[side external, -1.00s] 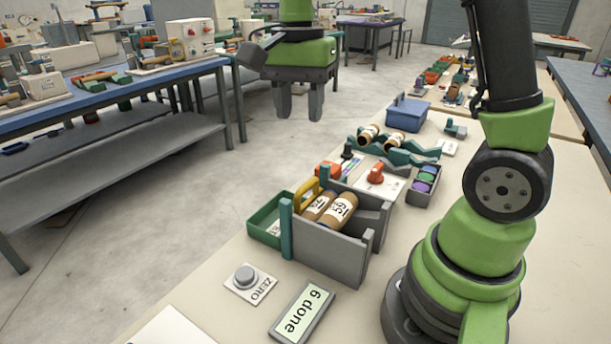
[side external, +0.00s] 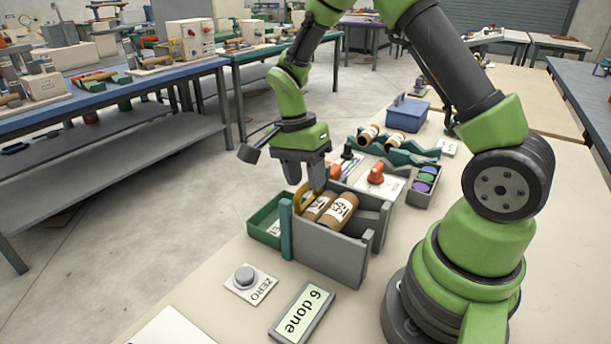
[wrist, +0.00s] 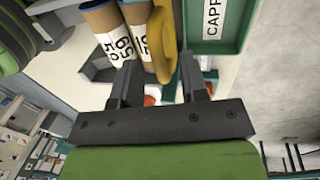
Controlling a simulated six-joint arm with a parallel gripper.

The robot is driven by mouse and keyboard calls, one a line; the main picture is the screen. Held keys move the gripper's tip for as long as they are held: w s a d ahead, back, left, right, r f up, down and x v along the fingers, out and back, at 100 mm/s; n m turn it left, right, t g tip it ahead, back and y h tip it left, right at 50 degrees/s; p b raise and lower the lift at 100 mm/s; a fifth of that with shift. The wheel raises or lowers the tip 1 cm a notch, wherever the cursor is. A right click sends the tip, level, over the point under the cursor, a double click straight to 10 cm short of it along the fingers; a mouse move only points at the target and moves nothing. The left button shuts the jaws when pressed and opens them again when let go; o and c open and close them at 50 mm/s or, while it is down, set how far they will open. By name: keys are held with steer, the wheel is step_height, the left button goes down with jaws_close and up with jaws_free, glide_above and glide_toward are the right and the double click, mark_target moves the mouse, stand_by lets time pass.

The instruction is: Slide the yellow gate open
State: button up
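The yellow gate (side external: 301,196) is an upright yellow handle-like piece at the far left end of the grey trough (side external: 330,258). Cardboard tubes (side external: 341,210) with printed labels lie in the trough behind it. My gripper (side external: 302,184) points down right at the gate and partly covers it in the side view. In the wrist view the gate (wrist: 164,42) shows between the two fingers of my gripper (wrist: 160,60), which stand apart. I cannot tell whether either finger touches it. The tubes (wrist: 112,35) lie just left of it there.
A green tray (side external: 266,222) sits beside the trough, with a teal post (side external: 286,230) at the trough's corner. An orange knob (side external: 376,175) and a cup rack (side external: 424,182) stand behind.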

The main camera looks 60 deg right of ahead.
steer(key=shift+f, duration=0.25)
steer(key=shift+c, duration=0.5)
jaws_close()
steer(key=shift+r, duration=2.45)
steer(key=shift+o, duration=0.5)
jaws_free()
step_height(320, 180, up, 10)
steer(key=w, duration=0.2)
